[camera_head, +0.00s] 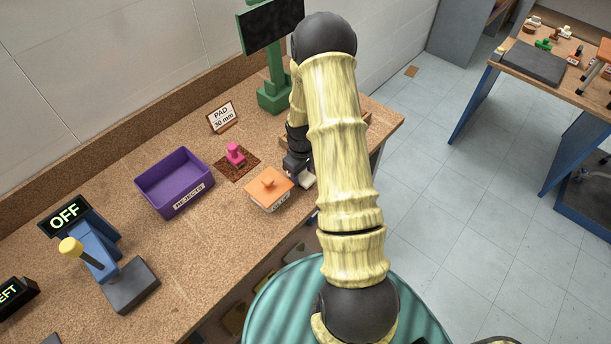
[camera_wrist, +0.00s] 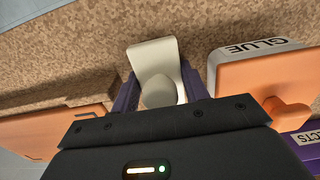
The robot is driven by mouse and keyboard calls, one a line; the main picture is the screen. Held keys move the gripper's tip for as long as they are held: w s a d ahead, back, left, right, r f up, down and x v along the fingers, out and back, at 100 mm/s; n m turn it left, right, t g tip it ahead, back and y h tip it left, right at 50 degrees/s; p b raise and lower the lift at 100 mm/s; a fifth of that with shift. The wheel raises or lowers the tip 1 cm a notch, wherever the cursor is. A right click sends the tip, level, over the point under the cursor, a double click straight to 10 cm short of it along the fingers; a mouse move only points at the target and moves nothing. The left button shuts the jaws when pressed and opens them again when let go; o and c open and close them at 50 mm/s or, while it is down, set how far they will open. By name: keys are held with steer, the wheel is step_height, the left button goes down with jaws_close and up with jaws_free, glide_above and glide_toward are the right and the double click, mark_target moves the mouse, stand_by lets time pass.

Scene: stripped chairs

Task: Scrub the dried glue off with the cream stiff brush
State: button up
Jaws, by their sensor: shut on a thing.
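My gripper (camera_head: 299,168) points down over the bench, just right of the glue tub. It is shut on the cream brush (camera_wrist: 152,56), whose round knob sits between the two fingers in the wrist view. The brush's flat cream body also shows below the gripper in the head view (camera_head: 306,181). I cannot tell whether its underside touches the bench. A dark reddish-brown speckled patch (camera_head: 227,172) lies on the bench with a pink knobbed tool (camera_head: 235,153) on it. I cannot make out dried glue for certain.
The orange-lidded glue tub (camera_head: 267,190) stands close beside my gripper. A purple rejects bin (camera_head: 174,182), a "PAD 30 mm" sign (camera_head: 222,117), a green stand (camera_head: 273,95) and a blue lever unit (camera_head: 98,258) reading OFF are around. Bench between bin and lever is clear.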

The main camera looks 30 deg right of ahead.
steer(key=shift+w+a, duration=0.15)
steer(key=shift+w, duration=0.05)
steer(key=shift+w+a+r, duration=0.1)
steer(key=shift+w+a, duration=0.15)
steer(key=shift+w, duration=0.45)
steer(key=shift+w+a, duration=0.2)
steer(key=shift+w, duration=0.45)
steer(key=shift+w+a, duration=0.25)
steer(key=shift+w, duration=0.4)
steer(key=shift+w+a, duration=0.25)
steer(key=shift+w, duration=0.35)
steer(key=shift+s+f, duration=0.1)
steer(key=shift+f, duration=0.1)
